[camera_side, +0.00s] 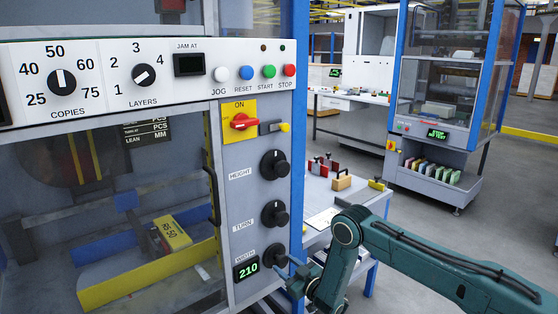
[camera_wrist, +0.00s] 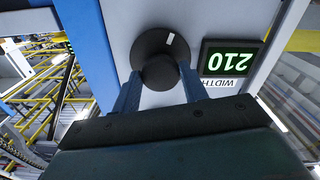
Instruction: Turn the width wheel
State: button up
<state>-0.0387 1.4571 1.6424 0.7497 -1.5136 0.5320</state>
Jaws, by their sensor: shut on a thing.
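The width wheel (camera_side: 274,256) is the lowest of three black knobs on the grey panel, beside a green display (camera_side: 247,268) that reads 210. It also shows in the wrist view (camera_wrist: 158,55), black and round with a white mark near its upper right. My gripper (camera_side: 290,277) reaches the wheel from the right in the side view. In the wrist view its two blue fingers (camera_wrist: 158,90) stand on either side of the wheel's grip and are shut on it. The display (camera_wrist: 232,58) appears upside down at the right there.
The turn knob (camera_side: 274,214) and height knob (camera_side: 274,165) are above on the same panel, with a red switch (camera_side: 240,122) higher up. A door handle (camera_side: 212,195) is left of the knobs. A table (camera_side: 318,205) with small tools stands behind to the right.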

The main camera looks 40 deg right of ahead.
jog(key=shift+n, duration=0.3)
jog(key=o, duration=1)
jog(key=shift+s+f, duration=0.1)
jog(key=shift+s, duration=0.15)
jog(key=shift+s, duration=1.1)
jog(key=s, duration=1.1)
